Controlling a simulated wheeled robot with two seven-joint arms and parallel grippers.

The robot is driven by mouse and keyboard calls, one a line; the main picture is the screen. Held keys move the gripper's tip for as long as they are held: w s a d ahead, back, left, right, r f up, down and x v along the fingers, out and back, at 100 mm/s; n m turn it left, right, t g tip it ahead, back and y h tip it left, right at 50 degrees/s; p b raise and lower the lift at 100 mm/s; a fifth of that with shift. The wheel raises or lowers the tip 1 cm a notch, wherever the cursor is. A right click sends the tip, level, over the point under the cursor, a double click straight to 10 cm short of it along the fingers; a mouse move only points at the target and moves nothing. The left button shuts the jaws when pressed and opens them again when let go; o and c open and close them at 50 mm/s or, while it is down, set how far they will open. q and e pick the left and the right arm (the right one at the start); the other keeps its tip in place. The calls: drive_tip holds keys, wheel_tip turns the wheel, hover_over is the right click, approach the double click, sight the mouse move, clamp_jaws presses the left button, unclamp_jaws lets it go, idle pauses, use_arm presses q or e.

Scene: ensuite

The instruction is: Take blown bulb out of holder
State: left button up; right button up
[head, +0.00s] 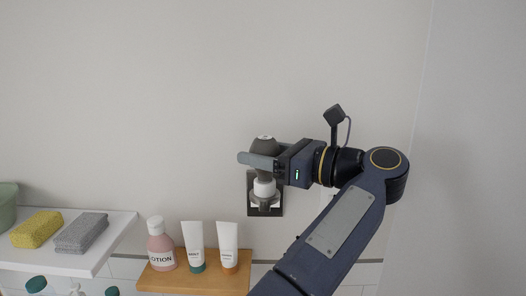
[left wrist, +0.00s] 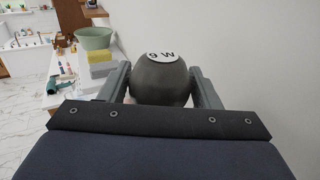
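My left gripper (head: 258,160) reaches in from the right, level with the bulb. In the left wrist view its fingers (left wrist: 160,88) lie close against both sides of the bulb and appear shut on it. One finger covers part of the bulb in the head view. My right gripper is not in view.
A wooden shelf (head: 190,284) below left of the holder bears a pink lotion bottle (head: 161,246) and two white tubes (head: 194,246). The wall above is bare.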

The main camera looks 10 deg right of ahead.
use_arm(q)
drive_tip(key=o, duration=0.3)
drive_tip(key=shift+w+r+t+h, duration=0.1)
drive_tip(key=shift+r+t+h, duration=0.15)
drive_tip(key=shift+t+h, duration=0.05)
drive_tip(key=shift+m+t, duration=0.3)
drive_tip(key=shift+m, duration=0.1)
